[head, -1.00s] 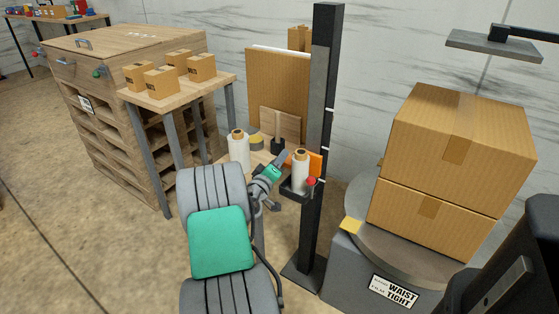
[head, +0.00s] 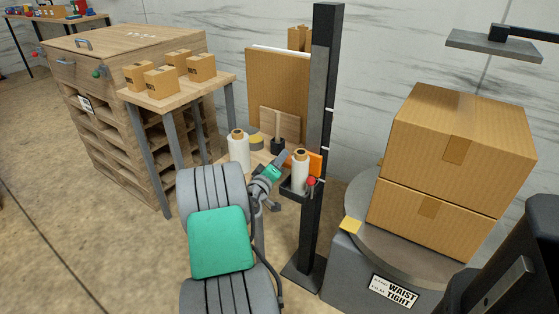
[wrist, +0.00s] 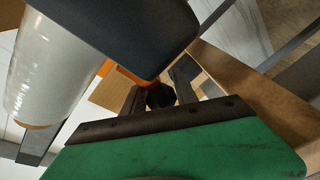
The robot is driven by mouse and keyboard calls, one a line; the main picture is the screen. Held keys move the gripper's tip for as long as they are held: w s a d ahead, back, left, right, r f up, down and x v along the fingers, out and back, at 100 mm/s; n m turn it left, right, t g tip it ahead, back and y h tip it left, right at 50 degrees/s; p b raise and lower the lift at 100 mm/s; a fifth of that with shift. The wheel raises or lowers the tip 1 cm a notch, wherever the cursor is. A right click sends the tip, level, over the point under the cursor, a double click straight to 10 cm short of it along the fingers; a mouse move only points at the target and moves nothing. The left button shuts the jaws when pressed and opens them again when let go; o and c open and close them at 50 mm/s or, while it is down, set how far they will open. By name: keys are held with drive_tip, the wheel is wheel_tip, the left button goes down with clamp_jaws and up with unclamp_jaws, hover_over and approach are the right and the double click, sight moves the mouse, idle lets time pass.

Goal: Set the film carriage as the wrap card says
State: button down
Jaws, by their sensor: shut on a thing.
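The film carriage (head: 297,189) is a dark bracket low on the black mast (head: 325,120). It bears a white film roll (head: 300,174) and a red knob (head: 311,181). In the wrist view the roll (wrist: 60,65) stands at the left and the dark carriage body (wrist: 130,30) fills the top. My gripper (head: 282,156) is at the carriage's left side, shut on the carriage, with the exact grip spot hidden.
Two stacked cartons (head: 450,165) stand on the round turntable (head: 355,205) to the right. A second film roll (head: 238,152) stands on a low table behind my arm. Small boxes sit on a wooden table (head: 150,98) at left. White marks line the mast.

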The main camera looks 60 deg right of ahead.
drive_tip(key=shift+w, duration=0.1)
wheel_tip(320, 180, up, 7)
drive_tip(key=p, duration=0.4)
drive_tip(key=shift+f, duration=0.2)
drive_tip(key=c, duration=1)
unclamp_jaws()
drive_tip(key=shift+a, duration=0.1)
drive_tip(key=a, duration=0.7)
drive_tip(key=shift+s+a, duration=0.2)
drive_tip(key=shift+a, duration=0.1)
